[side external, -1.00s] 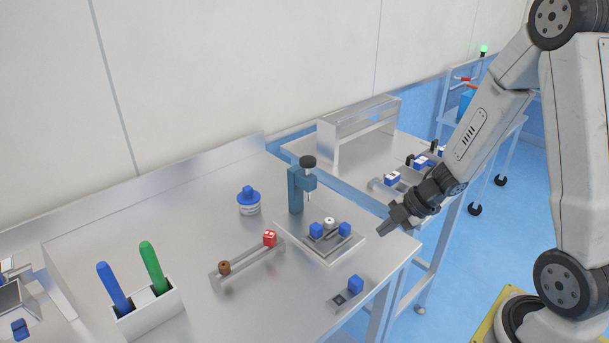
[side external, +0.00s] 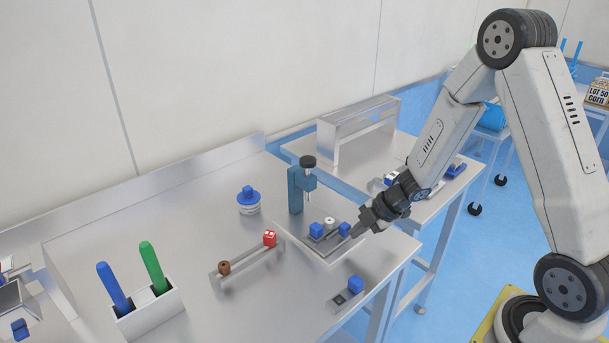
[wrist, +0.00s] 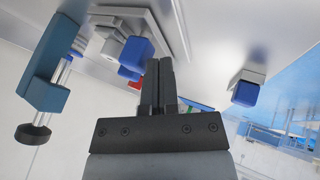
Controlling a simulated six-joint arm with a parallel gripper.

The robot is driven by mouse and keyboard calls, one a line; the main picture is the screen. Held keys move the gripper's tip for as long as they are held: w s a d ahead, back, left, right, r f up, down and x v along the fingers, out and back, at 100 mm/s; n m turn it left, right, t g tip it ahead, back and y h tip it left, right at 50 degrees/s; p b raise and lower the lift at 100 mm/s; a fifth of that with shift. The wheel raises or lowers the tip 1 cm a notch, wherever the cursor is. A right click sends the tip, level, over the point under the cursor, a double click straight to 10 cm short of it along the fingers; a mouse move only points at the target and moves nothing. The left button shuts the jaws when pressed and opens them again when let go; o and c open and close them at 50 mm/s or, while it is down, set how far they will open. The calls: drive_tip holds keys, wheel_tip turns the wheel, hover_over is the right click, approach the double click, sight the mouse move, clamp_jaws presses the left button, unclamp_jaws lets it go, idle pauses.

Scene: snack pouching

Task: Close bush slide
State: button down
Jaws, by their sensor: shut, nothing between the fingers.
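A grey plate (side external: 325,257) on the metal table carries a small slide fixture with two blue blocks, one at the left (side external: 316,230) and one at the right (side external: 344,229), and a white round piece (side external: 329,222) between and behind them. I cannot tell which block is the bush slide. My gripper (side external: 361,227) is shut and empty, just right of the right blue block. In the wrist view my closed fingers (wrist: 158,85) point toward a blue block (wrist: 137,50). I cannot tell whether they touch it.
A teal clamp press (side external: 296,190) stands behind the plate. A rail with a red block (side external: 269,238) and a brown knob (side external: 224,268) lies to the left. Another blue block (side external: 355,283) sits near the front edge. A blue-lidded tub (side external: 248,202) stands farther back.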

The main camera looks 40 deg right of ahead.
sight(345, 222)
drive_tip(key=shift+w, duration=0.1)
idle(0.3)
drive_tip(key=shift+w+r, duration=0.1)
drive_tip(key=shift+w, duration=4.25)
drive_tip(key=shift+s, duration=0.1)
drive_tip(key=shift+s, duration=0.4)
drive_tip(key=s, duration=0.3)
drive_tip(key=shift+s+d+r, duration=0.15)
drive_tip(key=shift+s, duration=0.2)
drive_tip(key=v, duration=0.9)
drive_tip(key=shift+r, duration=0.15)
drive_tip(key=shift+r, duration=0.1)
